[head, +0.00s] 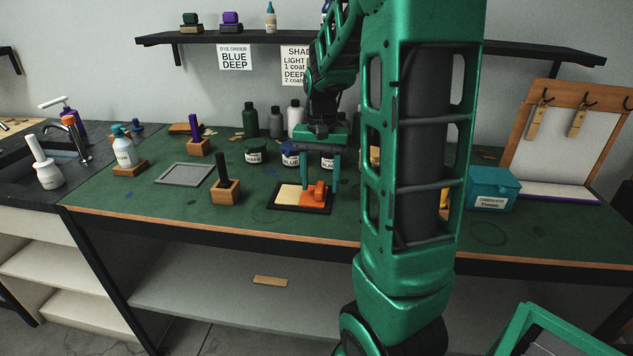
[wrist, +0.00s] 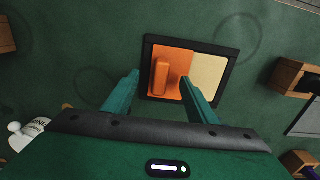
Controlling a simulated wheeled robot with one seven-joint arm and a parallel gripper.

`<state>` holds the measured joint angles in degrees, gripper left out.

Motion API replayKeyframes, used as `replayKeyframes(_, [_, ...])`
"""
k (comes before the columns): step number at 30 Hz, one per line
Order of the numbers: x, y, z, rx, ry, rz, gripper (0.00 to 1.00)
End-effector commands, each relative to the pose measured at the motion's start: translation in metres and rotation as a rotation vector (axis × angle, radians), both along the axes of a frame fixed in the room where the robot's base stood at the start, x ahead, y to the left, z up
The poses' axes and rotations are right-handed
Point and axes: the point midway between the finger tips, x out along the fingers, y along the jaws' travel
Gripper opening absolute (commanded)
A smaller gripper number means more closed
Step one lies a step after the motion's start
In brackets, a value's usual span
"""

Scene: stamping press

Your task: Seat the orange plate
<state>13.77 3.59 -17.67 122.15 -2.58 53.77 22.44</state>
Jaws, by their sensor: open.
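The orange plate (wrist: 178,62) lies in one half of a black-rimmed frame (wrist: 234,70) on the green bench, with a raised orange block (wrist: 162,76) as its grip. A cream panel (wrist: 207,76) fills the other half. In the head view the orange plate (head: 313,204) is at the right of the frame, beside the cream panel (head: 289,194). I cannot tell whether the plate lies fully flat. My gripper (wrist: 160,77) is open, its fingers apart on either side of the block with visible gaps. It also shows pointing down at the plate in the head view (head: 321,184).
Lidded jars (head: 254,152) stand behind my gripper, with bottles (head: 250,120) further back. A wooden block with a dark handle (head: 226,190) stands left of the frame, near a grey tray (head: 185,173). A teal box (head: 494,188) is at the right.

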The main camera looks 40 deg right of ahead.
Motion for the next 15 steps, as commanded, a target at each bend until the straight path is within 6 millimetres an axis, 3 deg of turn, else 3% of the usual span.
replayKeyframes(15, [0.001, 0.0, 0.036, -0.001, -0.002, 0.001, 0.52])
